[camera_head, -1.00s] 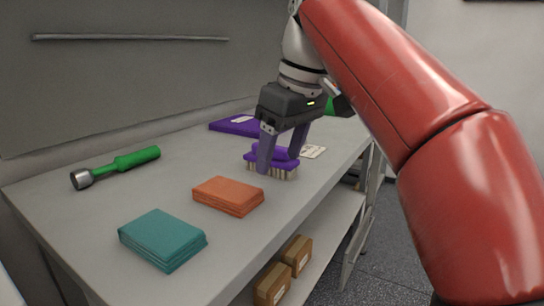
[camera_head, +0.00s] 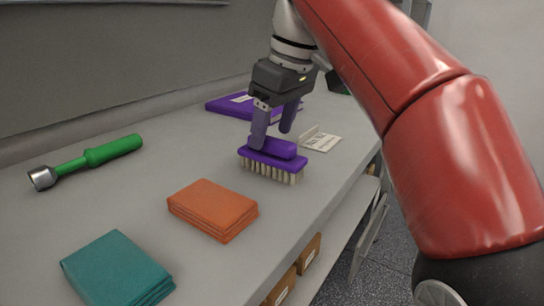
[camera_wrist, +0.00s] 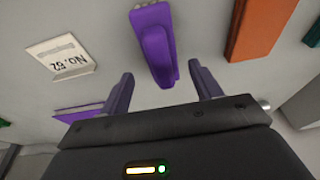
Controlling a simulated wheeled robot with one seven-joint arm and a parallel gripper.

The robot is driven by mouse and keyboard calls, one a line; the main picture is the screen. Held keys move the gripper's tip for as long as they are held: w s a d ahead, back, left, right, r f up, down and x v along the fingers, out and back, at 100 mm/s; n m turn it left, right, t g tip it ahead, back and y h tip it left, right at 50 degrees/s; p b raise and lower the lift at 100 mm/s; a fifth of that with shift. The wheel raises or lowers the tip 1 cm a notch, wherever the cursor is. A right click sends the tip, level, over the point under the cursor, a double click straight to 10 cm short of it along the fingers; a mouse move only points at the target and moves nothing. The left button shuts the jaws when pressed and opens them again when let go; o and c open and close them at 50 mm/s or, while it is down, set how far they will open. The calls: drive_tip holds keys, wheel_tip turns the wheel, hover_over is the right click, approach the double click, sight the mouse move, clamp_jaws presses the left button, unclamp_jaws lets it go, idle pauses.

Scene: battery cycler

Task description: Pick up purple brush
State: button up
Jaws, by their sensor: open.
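The purple brush (camera_head: 272,160) lies on the grey bench with its pale bristles down. My gripper (camera_head: 272,138) is open and empty, with its fingers at the brush's far side in the head view. In the wrist view the brush (camera_wrist: 154,42) lies ahead of my fingertips (camera_wrist: 162,82), centred between them. The fingers are not closed on it. Whether a finger touches the brush cannot be told.
An orange cloth stack (camera_head: 213,208), a teal stack (camera_head: 117,270) and a green-handled tool (camera_head: 88,160) lie on the bench. A purple flat item (camera_head: 232,105) and a white label card (camera_head: 320,140) lie behind the brush. Boxes (camera_head: 307,252) sit on the lower shelf.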

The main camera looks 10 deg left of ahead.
sight(272, 138)
drive_tip(key=x, duration=0.1)
drive_tip(key=b+x, duration=0.1)
drive_tip(key=x, duration=0.3)
drive_tip(key=shift+s+d+b, duration=0.25)
drive_tip(key=shift+b, duration=0.1)
drive_tip(key=c, duration=1.1)
drive_tip(key=shift+r, duration=0.1)
